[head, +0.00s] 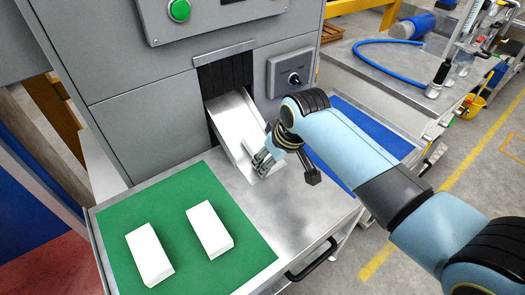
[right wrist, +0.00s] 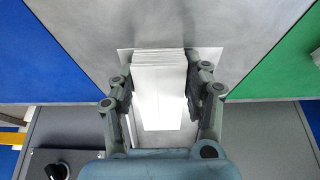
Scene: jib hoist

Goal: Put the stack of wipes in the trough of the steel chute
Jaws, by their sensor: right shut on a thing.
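A white stack of wipes (right wrist: 159,90) with a layered edge sits between the fingers of my right gripper (right wrist: 160,92), which is shut on it. In the head view my right gripper (head: 264,158) is at the lower end of the steel chute (head: 232,118), and its fingers hide most of the stack there. The chute slopes down out of the machine's dark opening. In the right wrist view the stack is over the chute's trough, between its sides; whether it touches the trough floor I cannot tell. My left gripper is not in view.
Two more white stacks (head: 149,254) (head: 209,229) lie apart on the green mat (head: 190,266). A blue mat (head: 372,133) lies right of the chute. The grey machine (head: 150,85) with a knob box (head: 291,73) stands behind. Bare steel tabletop (head: 300,215) is free in front.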

